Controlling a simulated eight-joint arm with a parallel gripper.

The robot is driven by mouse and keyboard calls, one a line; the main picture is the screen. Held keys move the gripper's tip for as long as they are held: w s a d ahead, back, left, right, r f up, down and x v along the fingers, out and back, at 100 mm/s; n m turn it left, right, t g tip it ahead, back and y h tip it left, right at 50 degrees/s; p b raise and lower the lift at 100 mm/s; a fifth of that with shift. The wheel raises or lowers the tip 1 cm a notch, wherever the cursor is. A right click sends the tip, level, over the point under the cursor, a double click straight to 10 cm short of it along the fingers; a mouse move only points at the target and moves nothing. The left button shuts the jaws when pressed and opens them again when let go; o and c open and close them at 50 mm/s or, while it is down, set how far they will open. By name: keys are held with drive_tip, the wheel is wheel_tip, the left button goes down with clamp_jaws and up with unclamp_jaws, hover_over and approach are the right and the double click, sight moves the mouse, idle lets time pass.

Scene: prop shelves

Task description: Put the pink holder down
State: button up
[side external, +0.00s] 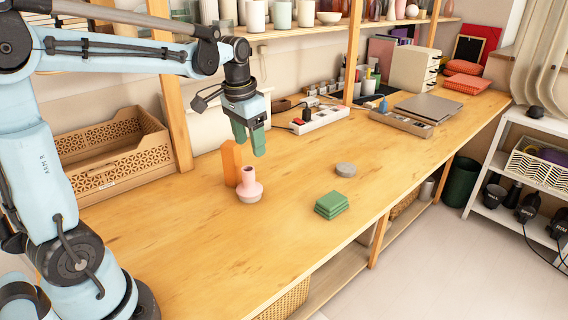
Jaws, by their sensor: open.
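The pink holder (249,183) stands upright on the wooden table, with a flared base and a narrower neck. Its lower rim looks paler than the rest. My gripper (250,147) hangs above it with green fingers pointing down. The fingers are open, apart from the holder and hold nothing that I can see.
An orange block (231,163) stands upright just behind and left of the holder. A grey disc (345,169) and a stack of green squares (332,205) lie to the right. A white power strip (320,120) is behind. The front of the table (190,260) is clear.

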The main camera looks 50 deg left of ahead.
drive_tip(key=s+d+f+t, duration=0.3)
drive_tip(key=s+d+t, duration=0.2)
drive_tip(key=s+d, duration=0.4)
drive_tip(key=shift+d+t, duration=0.3)
drive_tip(key=shift+d, duration=0.6)
drive_tip(key=o, duration=0.4)
drive_tip(key=shift+w+a+r, duration=0.15)
drive_tip(key=shift+w+r, duration=0.05)
drive_tip(key=shift+r, duration=0.15)
drive_tip(key=o, duration=0.3)
drive_tip(key=w+a+r+g, duration=0.1)
drive_tip(key=a+r, duration=0.1)
drive_tip(key=r, duration=0.1)
drive_tip(key=w+a+r+y, duration=0.1)
drive_tip(key=a+r, duration=0.1)
drive_tip(key=r, duration=0.2)
drive_tip(key=w+a+r+g+y, duration=0.1)
drive_tip(key=a+r, duration=0.1)
drive_tip(key=r, duration=0.2)
drive_tip(key=shift+w+r+g, duration=0.2)
drive_tip(key=shift+w+g, duration=0.1)
drive_tip(key=shift+w, duration=0.05)
drive_tip(key=a+r+g+y, duration=0.2)
drive_tip(key=a+r, duration=0.3)
drive_tip(key=r, duration=0.3)
drive_tip(key=x, duration=0.9)
drive_tip(key=shift+w+a+f, duration=0.1)
drive_tip(key=shift+a+f, duration=0.1)
drive_tip(key=shift+f, duration=0.15)
drive_tip(key=shift+r, duration=0.1)
